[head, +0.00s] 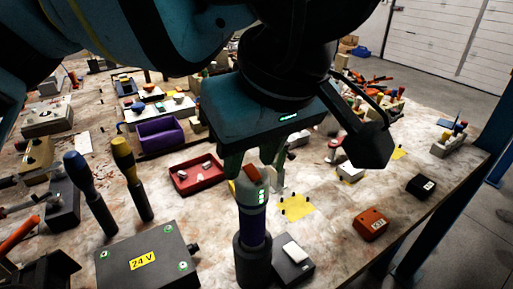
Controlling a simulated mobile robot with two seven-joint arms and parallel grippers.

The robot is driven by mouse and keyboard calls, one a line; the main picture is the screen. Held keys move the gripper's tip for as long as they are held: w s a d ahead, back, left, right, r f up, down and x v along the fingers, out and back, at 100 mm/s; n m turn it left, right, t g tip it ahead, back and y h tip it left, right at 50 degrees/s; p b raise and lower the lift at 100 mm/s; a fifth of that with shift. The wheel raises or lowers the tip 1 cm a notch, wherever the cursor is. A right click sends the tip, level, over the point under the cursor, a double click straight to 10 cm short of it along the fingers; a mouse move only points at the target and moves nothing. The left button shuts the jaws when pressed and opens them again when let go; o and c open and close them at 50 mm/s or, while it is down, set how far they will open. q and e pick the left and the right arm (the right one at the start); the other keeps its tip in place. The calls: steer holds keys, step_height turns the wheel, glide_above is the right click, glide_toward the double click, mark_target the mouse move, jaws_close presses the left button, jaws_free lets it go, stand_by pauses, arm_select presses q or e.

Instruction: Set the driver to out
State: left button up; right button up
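The powered driver (253,219) stands upright in a dark holder (251,262) near the front of the bench. It has a grey head with a small orange-red part on top, green lights on its side and a purple-blue lower body. My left gripper (257,173) points down at the top of the driver, with its two fingers apart. The fingers are at or just behind the driver's head, and I cannot tell whether they touch it. Which way the driver is set is too small to read. My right gripper is not in view.
A dark 24 V box (146,262) stands left of the driver, with blue-handled (80,172) and yellow-handled (124,160) tools upright behind it. A small dark box (296,270) is close on the right. A red tray (194,178) lies behind. An orange box (371,224) sits farther right.

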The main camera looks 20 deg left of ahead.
arm_select(q)
steer(key=shift+c, duration=0.3)
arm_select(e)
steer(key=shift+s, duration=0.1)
arm_select(q)
jaws_close()
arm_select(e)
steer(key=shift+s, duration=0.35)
arm_select(q)
steer(key=shift+r, duration=0.1)
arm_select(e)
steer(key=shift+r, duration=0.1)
arm_select(q)
steer(key=shift+w+a+g+h+p, duration=0.2)
steer(key=shift+g+h+p, duration=0.4)
steer(key=shift+h, duration=0.2)
steer(key=shift+w+a+g+h, duration=0.2)
steer(key=shift+g+h, duration=0.3)
steer(key=shift+h, duration=0.2)
steer(key=shift+w+a+g+h, duration=0.1)
steer(key=shift+a+g+h, duration=0.05)
steer(key=shift+g+h, duration=0.45)
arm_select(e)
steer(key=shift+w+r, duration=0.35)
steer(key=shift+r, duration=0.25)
arm_select(q)
steer(key=shift+o, duration=0.3)
jaws_free()
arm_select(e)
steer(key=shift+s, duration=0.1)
